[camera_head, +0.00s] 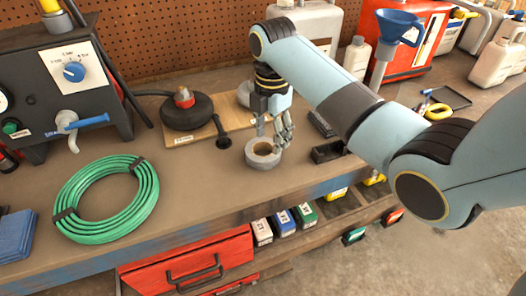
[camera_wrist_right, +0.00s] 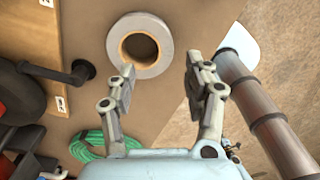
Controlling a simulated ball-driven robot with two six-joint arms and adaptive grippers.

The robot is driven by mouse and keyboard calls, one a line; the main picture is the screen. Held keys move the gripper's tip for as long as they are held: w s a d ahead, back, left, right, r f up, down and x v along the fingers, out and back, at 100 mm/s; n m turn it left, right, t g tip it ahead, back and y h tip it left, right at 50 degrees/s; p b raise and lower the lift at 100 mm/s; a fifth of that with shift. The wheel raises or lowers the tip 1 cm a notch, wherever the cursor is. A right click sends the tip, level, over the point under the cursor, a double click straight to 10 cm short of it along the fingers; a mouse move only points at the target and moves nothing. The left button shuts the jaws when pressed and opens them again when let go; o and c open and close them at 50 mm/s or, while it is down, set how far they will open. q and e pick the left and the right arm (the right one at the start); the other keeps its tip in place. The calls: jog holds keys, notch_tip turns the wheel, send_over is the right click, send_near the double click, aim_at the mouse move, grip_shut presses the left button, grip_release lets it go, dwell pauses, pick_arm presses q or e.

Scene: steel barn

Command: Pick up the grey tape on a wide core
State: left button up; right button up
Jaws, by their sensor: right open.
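The grey tape on a wide core (camera_head: 263,154) lies flat on the brown bench, near its front edge. In the right wrist view the grey tape (camera_wrist_right: 152,70) shows as a grey ring around a tan core with an open hole. My right gripper (camera_head: 273,140) is just above and beside the tape's back right side in the head view. In the right wrist view my right gripper (camera_wrist_right: 160,82) is open with nothing between its fingers. One fingertip overlaps the tape's lower edge; I cannot tell whether it touches. My left gripper is not in view.
A coiled green hose (camera_head: 106,198) lies on the bench to the left. A black knob-ended post (camera_head: 221,133) and a board with a dark round item (camera_head: 187,110) are behind the tape. A black tray (camera_head: 327,152) sits right of it. The bench between hose and tape is clear.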

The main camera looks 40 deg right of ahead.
aim_at(271, 155)
notch_tip(271, 155, down, 7)
jog(key=shift+s+d, duration=0.1)
dwell(0.3)
jog(key=shift+c, duration=0.4)
grip_shut()
